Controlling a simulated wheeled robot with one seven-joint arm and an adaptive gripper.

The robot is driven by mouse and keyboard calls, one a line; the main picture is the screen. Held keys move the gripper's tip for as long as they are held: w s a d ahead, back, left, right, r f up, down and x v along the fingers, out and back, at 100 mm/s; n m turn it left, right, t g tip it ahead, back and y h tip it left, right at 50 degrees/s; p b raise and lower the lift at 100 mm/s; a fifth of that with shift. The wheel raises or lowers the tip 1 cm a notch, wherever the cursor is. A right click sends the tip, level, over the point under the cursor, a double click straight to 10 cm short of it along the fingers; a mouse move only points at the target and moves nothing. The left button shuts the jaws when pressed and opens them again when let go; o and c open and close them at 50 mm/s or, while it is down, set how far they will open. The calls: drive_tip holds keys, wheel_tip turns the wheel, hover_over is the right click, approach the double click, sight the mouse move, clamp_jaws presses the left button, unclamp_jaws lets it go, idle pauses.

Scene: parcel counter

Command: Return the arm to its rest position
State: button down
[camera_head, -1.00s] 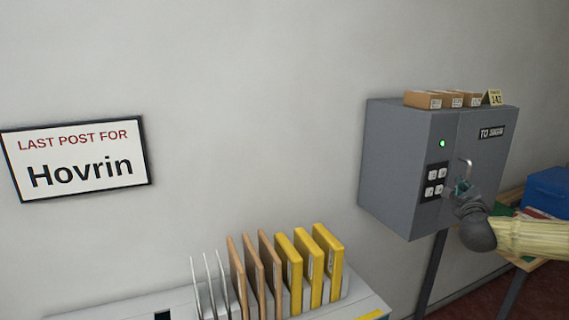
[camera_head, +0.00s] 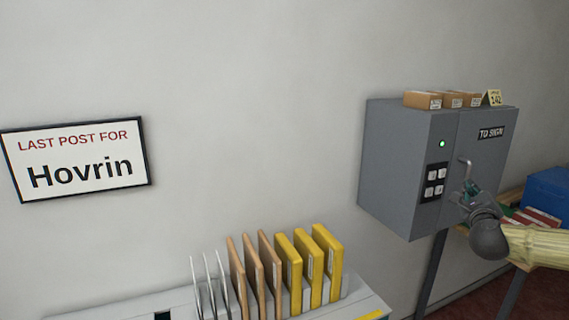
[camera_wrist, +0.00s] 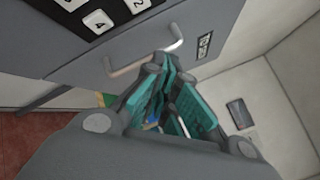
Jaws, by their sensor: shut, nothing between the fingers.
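My gripper (camera_head: 467,190) is shut and empty, just below the bent metal handle (camera_head: 465,167) of the grey wall cabinet (camera_head: 405,165). In the wrist view my gripper (camera_wrist: 168,72) has teal finger pads, with the handle (camera_wrist: 146,56) ahead of the fingertips. The fingers are not around the handle; I cannot tell how wide the gap to the cabinet front is. My arm comes in from the right edge of the head view. The cabinet door, labelled "TO SIGN", looks closed.
A keypad (camera_head: 435,182) and a green light (camera_head: 442,144) are on the cabinet. Small boxes (camera_head: 423,100) and a "142" card (camera_head: 492,98) stand on top. A blue bin (camera_head: 550,190) is at right. Upright folders (camera_head: 325,262) stand on the counter below.

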drive_tip(key=s+a+f+n+g+y, duration=0.3)
drive_tip(key=a+f+n, duration=0.4)
drive_tip(key=a+f, duration=0.55)
drive_tip(key=s+a+f+n+g+y, duration=0.25)
drive_tip(key=a+f+n+y, duration=0.35)
drive_tip(key=a+f, duration=0.7)
drive_tip(key=s+a+f+n+g, duration=0.3)
drive_tip(key=s+f+n, duration=0.3)
drive_tip(key=s+f, duration=0.65)
drive_tip(key=s+a+f+n+g, duration=0.3)
drive_tip(key=s+f+n+g, duration=0.15)
drive_tip(key=s+f, duration=0.8)
drive_tip(key=s+d+f+n+g, duration=0.1)
drive_tip(key=s+f+n+g, duration=0.1)
drive_tip(key=s, duration=0.7)
drive_tip(key=s+f+n+g+h, duration=0.1)
drive_tip(key=s+f+n, duration=0.3)
drive_tip(key=s, duration=0.6)
drive_tip(key=shift+s+d+n+g+h, duration=0.25)
drive_tip(key=shift+d+n+g, duration=0.2)
drive_tip(key=shift+g, duration=0.25)
drive_tip(key=shift+w, duration=0.1)
